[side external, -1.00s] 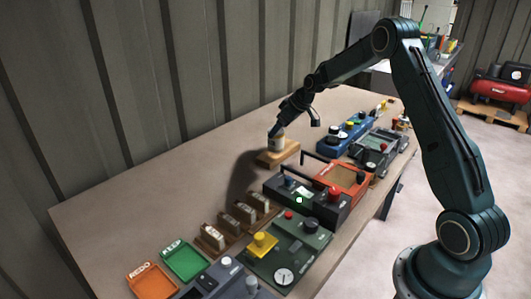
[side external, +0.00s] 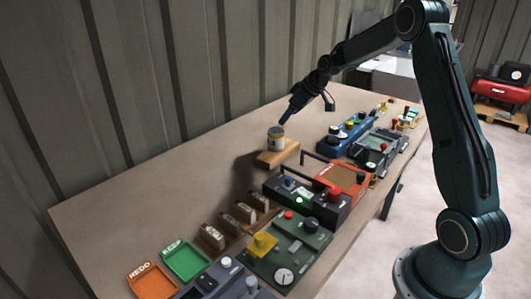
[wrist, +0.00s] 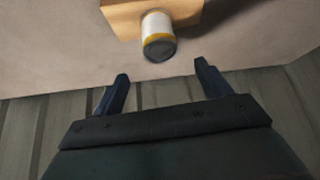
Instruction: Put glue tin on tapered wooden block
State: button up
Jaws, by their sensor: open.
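The glue tin (side external: 276,140) is a small pale can with a dark top and a yellowish band. It stands upright on the tapered wooden block (side external: 278,155), a light wooden piece on the table near the wall. In the wrist view the tin (wrist: 157,36) shows in front of the block (wrist: 122,17), beyond my fingertips. My gripper (side external: 284,121) is above the tin and apart from it. In the wrist view its two fingers (wrist: 160,72) are spread with nothing between them.
Control boxes with knobs and handles, including an orange one (side external: 341,178) and a blue one (side external: 345,133), line the table's right side. Brown wooden holders (side external: 212,236), a green tray (side external: 184,260) and an orange tray (side external: 152,283) lie nearer. The table (side external: 150,200) is bare along the wall.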

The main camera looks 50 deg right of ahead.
jog(key=s+a+r, duration=1.3)
jog(key=a, duration=0.3)
jog(key=s+a+m, duration=0.1)
jog(key=s+a, duration=0.3)
jog(key=s, duration=0.7)
jog(key=s+a+f+m+h, duration=0.1)
jog(key=s+a, duration=0.3)
jog(key=s, duration=0.8)
jog(key=shift+g, duration=0.4)
